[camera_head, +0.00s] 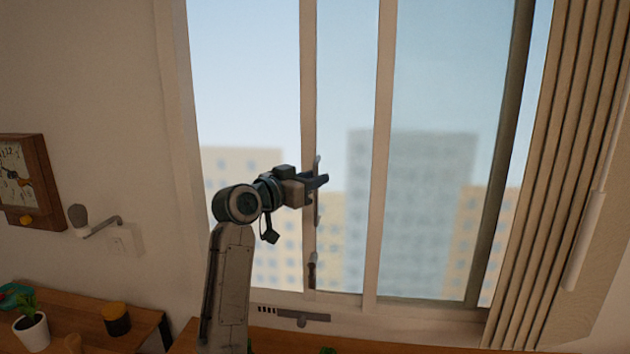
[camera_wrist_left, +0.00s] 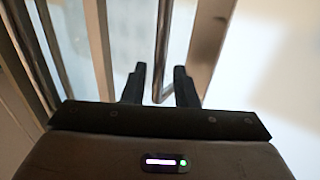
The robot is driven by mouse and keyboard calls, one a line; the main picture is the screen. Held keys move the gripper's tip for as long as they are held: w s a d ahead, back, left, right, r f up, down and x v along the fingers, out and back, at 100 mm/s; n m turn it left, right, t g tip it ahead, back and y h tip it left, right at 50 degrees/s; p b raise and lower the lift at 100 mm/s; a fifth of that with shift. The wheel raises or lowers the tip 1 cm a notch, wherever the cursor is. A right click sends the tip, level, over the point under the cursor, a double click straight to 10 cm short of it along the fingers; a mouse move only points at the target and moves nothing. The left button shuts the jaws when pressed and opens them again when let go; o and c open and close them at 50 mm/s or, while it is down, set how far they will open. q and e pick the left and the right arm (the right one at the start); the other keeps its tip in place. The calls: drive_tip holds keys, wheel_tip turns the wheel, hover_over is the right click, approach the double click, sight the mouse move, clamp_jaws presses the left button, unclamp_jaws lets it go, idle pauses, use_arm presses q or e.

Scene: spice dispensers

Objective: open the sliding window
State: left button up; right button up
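The window (camera_head: 384,150) fills the middle of the head view, with several upright frame bars. A thin upright handle (camera_head: 317,216) is on the sash bar (camera_head: 308,90) left of centre. My left gripper (camera_head: 322,181) is at this bar, in front of the handle and partly covering it. In the left wrist view the two dark fingertips (camera_wrist_left: 158,72) are apart, with the metal handle (camera_wrist_left: 162,50) between them. I see a gap beside the handle, and I cannot tell whether either finger touches it. My right gripper is not in view.
A pleated curtain (camera_head: 565,150) hangs at the right of the window. A wall clock (camera_head: 38,190) and a wall lamp (camera_head: 95,226) are at the left. A wooden shelf (camera_head: 75,325) holds a potted plant (camera_head: 31,328) and a jar (camera_head: 117,320).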

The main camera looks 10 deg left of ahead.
use_arm(q)
drive_tip(key=b+v, duration=0.3)
drive_tip(key=v, duration=0.6)
drive_tip(key=shift+s+a, duration=0.2)
drive_tip(key=shift+s, duration=0.15)
drive_tip(key=shift+f, duration=0.1)
